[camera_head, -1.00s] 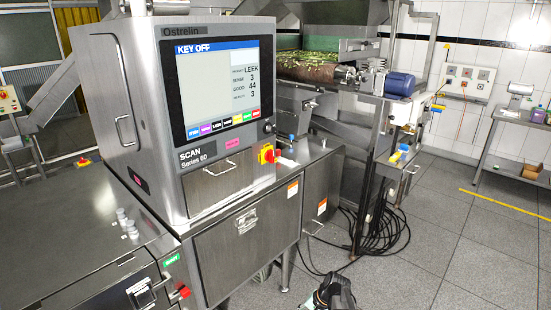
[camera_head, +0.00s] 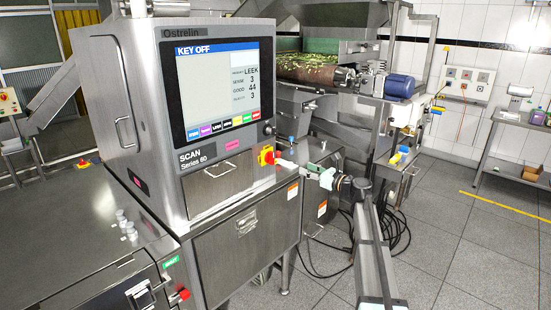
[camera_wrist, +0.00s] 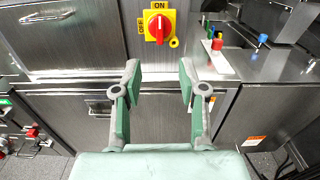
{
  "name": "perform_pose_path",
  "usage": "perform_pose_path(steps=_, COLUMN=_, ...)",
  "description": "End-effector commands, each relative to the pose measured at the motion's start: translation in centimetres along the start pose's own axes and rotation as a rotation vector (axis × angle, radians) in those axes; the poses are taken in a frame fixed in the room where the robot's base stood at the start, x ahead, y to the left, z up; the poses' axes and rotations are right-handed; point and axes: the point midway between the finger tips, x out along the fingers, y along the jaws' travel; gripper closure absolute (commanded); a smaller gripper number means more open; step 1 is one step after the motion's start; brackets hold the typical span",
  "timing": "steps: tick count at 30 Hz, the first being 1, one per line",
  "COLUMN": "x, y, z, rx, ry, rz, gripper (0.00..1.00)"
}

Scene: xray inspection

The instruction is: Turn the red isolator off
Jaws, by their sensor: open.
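The red isolator (camera_wrist: 158,27) is a red rotary knob on a yellow plate, at the top middle of the wrist view. Its knob stands upright, in line with the ON label at the top; an OFF label is at the left. In the head view the isolator (camera_head: 265,156) sits on the scanner's front, right of the drawer. My gripper (camera_wrist: 160,75) is open and empty, its green-padded fingers apart and short of the knob, which appears above the gap between them. In the head view my gripper (camera_head: 318,176) is right of the isolator.
The scanner's screen (camera_head: 220,88) reads KEY OFF. A steel ledge with a small white box (camera_wrist: 217,58) and coloured buttons is right of the isolator. A drawer handle (camera_wrist: 46,17) juts out at the left. Black cables (camera_head: 395,235) lie on the floor.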

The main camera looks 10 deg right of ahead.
Motion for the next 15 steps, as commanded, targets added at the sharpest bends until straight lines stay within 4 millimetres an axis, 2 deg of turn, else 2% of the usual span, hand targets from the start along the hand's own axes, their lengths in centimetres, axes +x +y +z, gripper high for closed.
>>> perform_pose_path(steps=5, x=0.9, y=-0.1, z=0.0, rx=0.032, ry=0.002, rz=0.001, gripper=0.58)
perform_pose_path(steps=8, x=2.1, y=-0.1, z=0.1, rx=0.03, ry=0.003, rz=0.003, gripper=0.58)
perform_pose_path(steps=15, x=6.6, y=-0.1, z=0.1, rx=0.03, ry=0.003, rz=0.003, gripper=0.58)
